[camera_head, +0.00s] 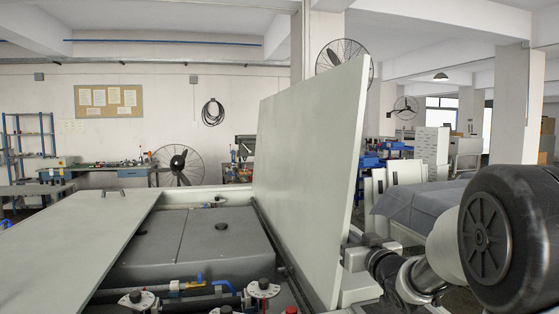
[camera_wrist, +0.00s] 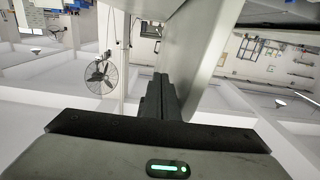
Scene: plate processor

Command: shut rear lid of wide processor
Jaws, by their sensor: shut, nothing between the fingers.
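The wide processor (camera_head: 190,198) stands open in front of me in the head view, with dark grey tanks, pipes and valves inside. One pale lid, seemingly the rear lid (camera_head: 305,170), stands almost upright and leans slightly right. Its panel also shows in the wrist view (camera_wrist: 200,50). My gripper (camera_head: 353,236) is at the right, outer side of this lid, low down, partly hidden by its edge. In the wrist view my gripper (camera_wrist: 161,88) has its fingers together, empty, beside the panel; I cannot tell whether they touch it.
Another pale lid (camera_head: 75,250) lies flat over the left part of the processor. A cloth-covered block (camera_head: 420,205) stands at the right behind my arm. Fans (camera_head: 180,166), workbenches and shelves stand farther back. The space above the open tanks is clear.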

